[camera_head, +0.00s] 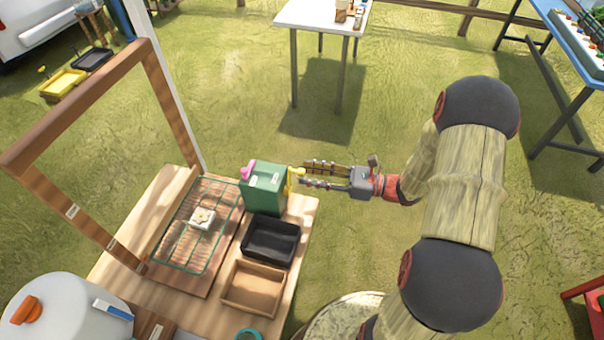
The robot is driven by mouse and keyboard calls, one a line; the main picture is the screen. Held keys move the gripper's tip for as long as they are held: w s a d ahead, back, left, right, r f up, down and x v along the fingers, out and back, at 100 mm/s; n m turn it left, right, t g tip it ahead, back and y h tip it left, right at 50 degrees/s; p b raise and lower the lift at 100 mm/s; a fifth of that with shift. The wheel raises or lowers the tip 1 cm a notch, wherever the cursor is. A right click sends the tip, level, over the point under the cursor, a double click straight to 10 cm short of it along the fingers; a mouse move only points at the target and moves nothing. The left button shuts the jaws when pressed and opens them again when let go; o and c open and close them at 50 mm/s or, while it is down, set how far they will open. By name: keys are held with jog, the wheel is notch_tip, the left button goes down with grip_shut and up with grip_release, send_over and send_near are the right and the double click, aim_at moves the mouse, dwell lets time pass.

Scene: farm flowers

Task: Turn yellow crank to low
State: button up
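A green box (263,188) stands on the wooden bench. The yellow crank (290,181) is on the box's right side, with its upper end towards my gripper. A pink part (247,171) sticks out at the box's upper left. My gripper (304,174) comes in from the right, its fingers pointing left at the crank. The fingers are apart with a gap between them, and their tips are close to the crank's upper end. I cannot tell whether they touch it. No low mark is readable from here.
The bench (160,200) also holds a wire rack (180,245) with a small white piece (202,218), a black tray (271,240) and a wooden tray (253,287). A wooden frame (75,105) rises at the left.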

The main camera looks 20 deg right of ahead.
jog(key=shift+x, duration=1.35)
jog(key=shift+c, duration=0.8)
jog(key=c, duration=0.7)
grip_shut()
